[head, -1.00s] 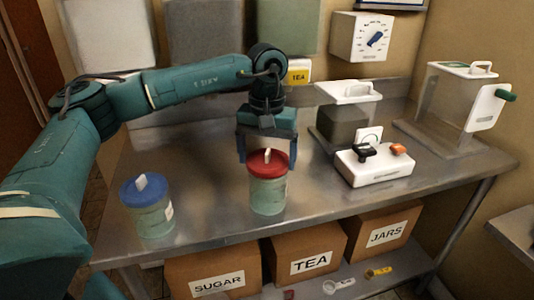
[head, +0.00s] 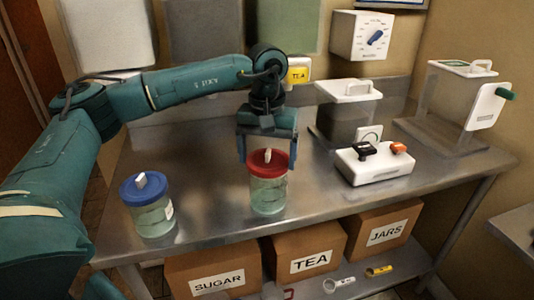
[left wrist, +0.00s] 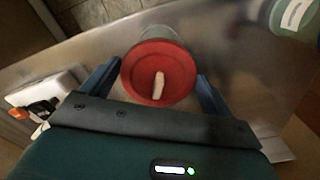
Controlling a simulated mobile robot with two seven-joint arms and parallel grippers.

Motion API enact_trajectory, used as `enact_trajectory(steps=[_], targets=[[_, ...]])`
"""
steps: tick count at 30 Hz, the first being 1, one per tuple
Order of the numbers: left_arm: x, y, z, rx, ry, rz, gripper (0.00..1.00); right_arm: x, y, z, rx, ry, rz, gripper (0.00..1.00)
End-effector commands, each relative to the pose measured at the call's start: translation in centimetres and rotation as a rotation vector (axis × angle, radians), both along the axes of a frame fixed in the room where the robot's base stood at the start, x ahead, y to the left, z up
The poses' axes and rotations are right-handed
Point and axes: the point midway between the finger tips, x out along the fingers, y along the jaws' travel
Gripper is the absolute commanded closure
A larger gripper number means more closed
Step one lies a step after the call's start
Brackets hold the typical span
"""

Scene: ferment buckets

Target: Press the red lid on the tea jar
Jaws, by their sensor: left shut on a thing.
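A clear jar (head: 268,196) with pale greenish contents stands upright on the steel table. The red lid (head: 266,169) with a pale upright grip sits at its top and looks level; whether it is fully seated I cannot tell. My left gripper (head: 267,163) comes down from above, its blue fingers on both sides of the red lid, shut on it. In the left wrist view the red lid (left wrist: 159,62) lies between the two fingers (left wrist: 160,80), with part of the jar (left wrist: 155,33) behind it. My right gripper is not in view.
A blue-lidded jar (head: 149,206) stands to the left. A white device with black and orange parts (head: 374,166) and a white-lidded bin (head: 348,115) are to the right. Boxes marked SUGAR, TEA (head: 305,253) and JARS are below. The tabletop between the jars is clear.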

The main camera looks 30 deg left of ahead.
Motion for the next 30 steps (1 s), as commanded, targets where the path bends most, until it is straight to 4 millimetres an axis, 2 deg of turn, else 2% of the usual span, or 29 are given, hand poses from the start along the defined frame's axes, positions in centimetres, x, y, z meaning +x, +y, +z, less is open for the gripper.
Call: enact_trajectory(steps=[11, 12, 17, 30], targets=[[-0.01, 0.00, -0.06, 0.000, 0.000, 0.000, 0.34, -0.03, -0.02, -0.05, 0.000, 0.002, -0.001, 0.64], [-0.01, 0.00, -0.06, 0.000, 0.000, 0.000, 0.12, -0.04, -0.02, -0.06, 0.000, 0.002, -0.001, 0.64], [0.00, 0.00, -0.05, 0.000, 0.000, 0.000, 0.00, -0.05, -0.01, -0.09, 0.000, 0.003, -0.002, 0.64], [0.00, 0.01, 0.23, 0.000, 0.000, 0.000, 0.00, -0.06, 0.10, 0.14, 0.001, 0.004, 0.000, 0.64]])
